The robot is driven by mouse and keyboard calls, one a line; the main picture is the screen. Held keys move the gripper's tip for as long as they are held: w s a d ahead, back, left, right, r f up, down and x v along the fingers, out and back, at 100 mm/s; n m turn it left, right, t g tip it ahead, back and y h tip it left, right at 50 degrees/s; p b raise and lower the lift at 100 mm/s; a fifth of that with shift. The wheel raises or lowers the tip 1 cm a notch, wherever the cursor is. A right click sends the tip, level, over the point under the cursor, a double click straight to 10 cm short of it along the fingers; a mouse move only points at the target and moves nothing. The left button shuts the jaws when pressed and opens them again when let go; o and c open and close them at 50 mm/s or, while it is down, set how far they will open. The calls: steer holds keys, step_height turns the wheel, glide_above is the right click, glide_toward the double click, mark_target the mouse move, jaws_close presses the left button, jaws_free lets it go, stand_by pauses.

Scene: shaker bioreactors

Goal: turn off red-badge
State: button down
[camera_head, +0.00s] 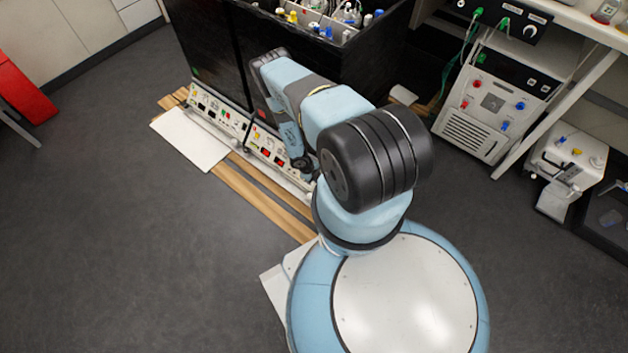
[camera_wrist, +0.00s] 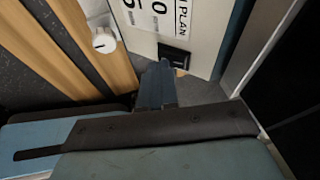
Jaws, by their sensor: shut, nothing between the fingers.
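Two black shaker cabinets stand side by side in the head view, the left one (camera_head: 205,50) with a small green badge. In the wrist view, a white panel (camera_wrist: 200,25) with large black lettering carries a black rocker switch (camera_wrist: 174,56). My gripper (camera_wrist: 160,68) is shut and empty, its tips close beside the switch. I cannot tell whether they touch it. The switch's position is unclear.
A white knob (camera_wrist: 103,40) lies left of my fingertips in the wrist view. Wooden slats (camera_head: 262,198) and a white board (camera_head: 190,138) lie before the cabinets. A white instrument (camera_head: 490,105) stands right.

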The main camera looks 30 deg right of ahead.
steer(key=shift+w+d+f, duration=0.1)
steer(key=shift+d+f, duration=0.05)
steer(key=shift+f, duration=0.05)
stand_by(0.3)
steer(key=shift+f, duration=0.25)
steer(key=shift+r, duration=0.9)
